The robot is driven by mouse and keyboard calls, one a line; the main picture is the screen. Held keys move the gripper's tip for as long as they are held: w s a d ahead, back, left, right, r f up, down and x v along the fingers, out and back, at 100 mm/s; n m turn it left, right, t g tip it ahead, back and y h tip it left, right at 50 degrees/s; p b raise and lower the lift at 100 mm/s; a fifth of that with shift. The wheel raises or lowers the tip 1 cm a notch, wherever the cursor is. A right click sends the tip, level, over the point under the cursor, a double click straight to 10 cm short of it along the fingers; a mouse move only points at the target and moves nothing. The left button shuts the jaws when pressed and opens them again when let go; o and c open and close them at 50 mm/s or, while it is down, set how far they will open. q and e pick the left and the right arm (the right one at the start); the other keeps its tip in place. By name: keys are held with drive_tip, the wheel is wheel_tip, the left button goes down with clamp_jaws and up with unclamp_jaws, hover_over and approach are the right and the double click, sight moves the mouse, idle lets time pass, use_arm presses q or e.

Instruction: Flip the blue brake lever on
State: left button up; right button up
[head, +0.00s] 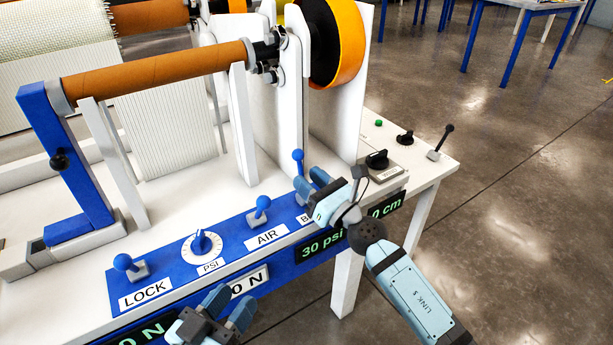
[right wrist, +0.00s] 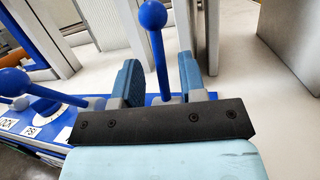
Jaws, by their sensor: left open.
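The blue brake lever (head: 298,160) stands up from the blue panel at its right end, with a round ball knob on top. Its label is mostly hidden behind my right gripper (head: 309,181), with only a "B" showing. In the right wrist view the lever (right wrist: 155,45) stands between the two blue fingers of my right gripper (right wrist: 160,82). The fingers are open, with a gap on each side of the shaft, and the knob rises above them. My left gripper (head: 230,304) is open and empty at the bottom, in front of the panel.
The blue panel (head: 226,262) also carries the LOCK lever (head: 123,262), the PSI dial (head: 202,244) and the AIR lever (head: 262,204). A black knob (head: 377,160) and a black-tipped lever (head: 440,142) stand to the right. White uprights (head: 336,125) rise behind the brake lever.

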use_arm(q)
drive_tip(key=shift+s+d+r+t+h+b, duration=0.1)
drive_tip(key=shift+d+r+t+h+b, duration=0.1)
drive_tip(key=shift+r, duration=0.25)
drive_tip(key=shift+w+d+r+t+h+b, duration=0.15)
drive_tip(key=shift+r+h+b, duration=0.1)
drive_tip(key=shift+r, duration=0.25)
drive_tip(key=shift+s+d+r+t+h+b, duration=0.1)
drive_tip(key=shift+s+r+t+h+b, duration=0.1)
drive_tip(key=shift+r, duration=0.25)
use_arm(e)
drive_tip(key=v, duration=1.2)
drive_tip(key=shift+s+d, duration=0.2)
